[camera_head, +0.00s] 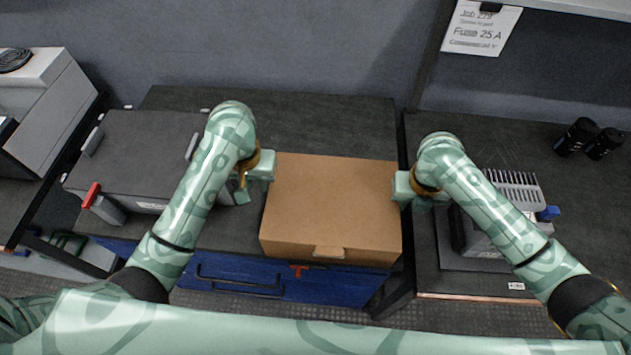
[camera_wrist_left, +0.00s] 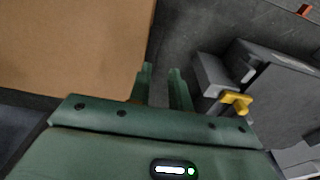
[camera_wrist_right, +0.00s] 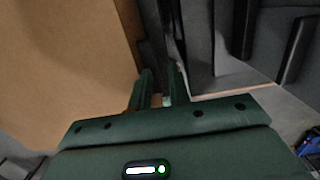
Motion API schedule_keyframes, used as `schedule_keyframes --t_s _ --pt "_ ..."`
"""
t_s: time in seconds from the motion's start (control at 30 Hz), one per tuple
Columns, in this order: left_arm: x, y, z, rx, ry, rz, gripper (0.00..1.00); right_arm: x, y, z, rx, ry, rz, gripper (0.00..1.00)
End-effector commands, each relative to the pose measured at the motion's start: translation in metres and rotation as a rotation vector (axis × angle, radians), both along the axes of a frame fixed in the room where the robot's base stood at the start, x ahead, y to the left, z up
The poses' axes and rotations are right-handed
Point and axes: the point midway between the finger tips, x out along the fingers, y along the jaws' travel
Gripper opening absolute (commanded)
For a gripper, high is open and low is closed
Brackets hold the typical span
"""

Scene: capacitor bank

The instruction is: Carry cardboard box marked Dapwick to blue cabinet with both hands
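The plain brown cardboard box (camera_head: 330,205) is closed and sits over the dark top of the blue cabinet (camera_head: 235,272); I cannot tell whether it touches the top. No Dapwick marking is readable. My left gripper (camera_head: 260,168) is at the box's left side and my right gripper (camera_head: 404,188) at its right side. In the left wrist view the box (camera_wrist_left: 70,45) lies left of my left fingers (camera_wrist_left: 161,88). In the right wrist view the box (camera_wrist_right: 65,70) lies left of my right fingers (camera_wrist_right: 160,88). Both grippers show a narrow gap with nothing gripped between the fingers.
A dark grey case (camera_head: 140,150) with a red latch stands left of the box. On the right bench are a finned grey device (camera_head: 490,235) and two black cylinders (camera_head: 588,138). A paper label (camera_head: 480,27) hangs above. The cabinet top behind the box (camera_head: 330,120) is clear.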

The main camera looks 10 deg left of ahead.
Motion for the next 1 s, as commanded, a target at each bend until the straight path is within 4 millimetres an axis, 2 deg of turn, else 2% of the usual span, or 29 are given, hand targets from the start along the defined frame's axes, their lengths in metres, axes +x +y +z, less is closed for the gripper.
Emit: schedule_keyframes --t_s 0.13,0.37,0.47,0.8,1.0 --pt "-0.002 -0.002 0.022 -0.004 -0.002 0.000 0.20 0.000 0.000 0.000 0.001 0.001 0.000 0.20" --pt "-0.003 0.000 0.036 0.000 -0.001 0.000 0.20 0.000 0.000 0.006 0.001 -0.001 0.000 0.20" --pt "-0.003 0.000 0.036 0.001 -0.001 0.000 0.20 -0.001 0.000 0.022 0.001 -0.003 0.001 0.20" --pt "-0.003 0.000 0.036 0.001 -0.001 0.000 0.20 -0.007 -0.001 0.098 -0.001 -0.006 0.002 0.20" --pt "-0.003 0.000 0.036 0.001 -0.001 0.000 0.20 -0.010 -0.001 0.118 -0.001 -0.001 0.001 0.20"
